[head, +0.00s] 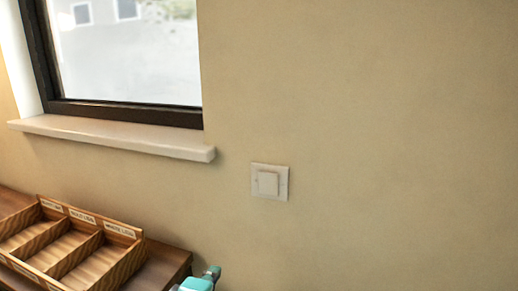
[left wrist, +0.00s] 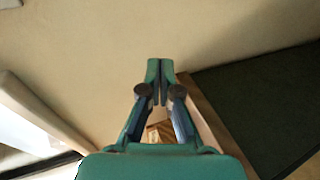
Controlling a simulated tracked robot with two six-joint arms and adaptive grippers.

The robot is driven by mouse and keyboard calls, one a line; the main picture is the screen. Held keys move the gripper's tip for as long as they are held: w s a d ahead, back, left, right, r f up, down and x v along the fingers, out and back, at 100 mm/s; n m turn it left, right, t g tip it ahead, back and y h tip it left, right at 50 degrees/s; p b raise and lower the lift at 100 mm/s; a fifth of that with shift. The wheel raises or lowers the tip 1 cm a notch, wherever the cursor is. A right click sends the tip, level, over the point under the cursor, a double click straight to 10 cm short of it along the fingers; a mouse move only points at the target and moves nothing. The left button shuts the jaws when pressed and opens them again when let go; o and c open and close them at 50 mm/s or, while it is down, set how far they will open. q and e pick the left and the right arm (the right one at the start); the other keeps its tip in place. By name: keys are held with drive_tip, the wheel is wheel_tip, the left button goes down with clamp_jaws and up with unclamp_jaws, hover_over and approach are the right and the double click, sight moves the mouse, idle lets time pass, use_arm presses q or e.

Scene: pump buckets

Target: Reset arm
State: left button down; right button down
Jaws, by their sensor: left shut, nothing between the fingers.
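My left gripper (head: 212,272) shows only in part at the bottom edge of the head view, a small teal piece in front of the wall and near the right end of a wooden counter. In the left wrist view the teal gripper (left wrist: 160,68) points away from the camera. Its two fingertips are together with nothing between them. My right gripper is in neither view.
A wooden compartment box (head: 112,236) with labels stands on a brown wooden counter (head: 165,264) at the lower left. Behind are a beige wall, a light switch (head: 268,183), a white sill (head: 120,138) and a dark-framed window. A dark surface (left wrist: 260,95) lies right in the wrist view.

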use_arm(q)
drive_tip(key=s+a+f+m+g+p, duration=0.1)
drive_tip(key=s+a+f+g, duration=0.1)
drive_tip(key=f, duration=0.6)
drive_tip(key=s+a+f+m+g+y, duration=0.1)
drive_tip(key=s+a+f+g, duration=0.15)
drive_tip(key=f, duration=0.65)
drive_tip(key=s+a+f+m+g+p, duration=0.1)
drive_tip(key=s+a+f+g, duration=0.15)
drive_tip(key=f, duration=0.55)
drive_tip(key=s+d+f+m+g+h, duration=0.1)
drive_tip(key=s+d+f+m+g, duration=0.1)
drive_tip(key=s+f+m, duration=0.3)
drive_tip(key=s+d+f+m+g+h, duration=0.1)
drive_tip(key=s+f+m+g, duration=0.3)
drive_tip(key=s, duration=0.7)
drive_tip(key=shift+d+f+m+h+p, duration=0.4)
drive_tip(key=shift+d+f+m, duration=0.15)
drive_tip(key=shift+d+m, duration=0.3)
